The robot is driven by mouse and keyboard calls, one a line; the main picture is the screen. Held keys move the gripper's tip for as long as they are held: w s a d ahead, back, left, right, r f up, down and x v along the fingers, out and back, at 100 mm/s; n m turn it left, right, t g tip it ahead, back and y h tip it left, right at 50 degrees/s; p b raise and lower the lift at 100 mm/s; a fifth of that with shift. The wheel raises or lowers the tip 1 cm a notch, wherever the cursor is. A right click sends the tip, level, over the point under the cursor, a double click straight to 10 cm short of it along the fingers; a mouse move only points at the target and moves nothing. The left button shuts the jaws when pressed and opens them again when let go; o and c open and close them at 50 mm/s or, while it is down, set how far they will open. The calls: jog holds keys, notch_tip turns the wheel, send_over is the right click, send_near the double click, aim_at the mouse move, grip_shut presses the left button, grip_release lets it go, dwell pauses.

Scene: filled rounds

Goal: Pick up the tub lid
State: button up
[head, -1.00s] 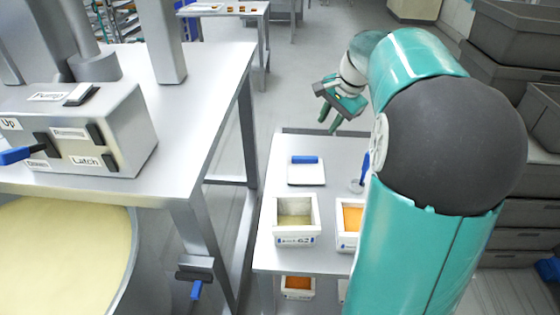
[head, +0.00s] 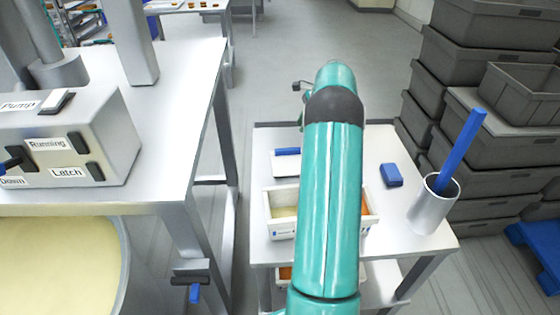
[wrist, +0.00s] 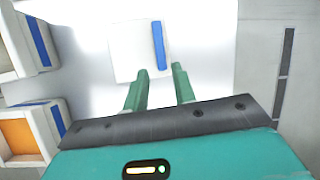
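The tub lid, a white square plate (head: 284,171) with a blue bar handle (head: 287,151), lies on the metal cart, partly covered by my arm in the head view. In the wrist view the lid (wrist: 132,55) lies just beyond my fingertips, with its blue handle (wrist: 158,45) running lengthwise ahead of the gap between them. My gripper (wrist: 160,72) is open and empty, with two green fingers apart. Any contact with the lid cannot be told. In the head view my gripper is mostly hidden behind my arm.
White tubs (head: 281,230) stand on the cart nearer than the lid, one with orange content (wrist: 20,136). A blue block (head: 391,175) and a metal cup (head: 433,206) with a blue-handled tool stand to the right. Grey crates (head: 470,125) are stacked beyond.

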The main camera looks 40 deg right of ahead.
send_over(288, 149)
jog(key=s+d, duration=0.2)
jog(key=f, duration=0.6)
jog(key=shift+s+f, duration=0.2)
jog(key=shift+f, duration=0.15)
jog(key=x, duration=0.4)
jog(key=shift+w+a+f, duration=0.25)
jog(key=shift+a, duration=0.15)
jog(key=shift+w+a+f, duration=0.1)
jog(key=shift+f, duration=0.35)
jog(key=shift+f, duration=0.1)
grip_shut()
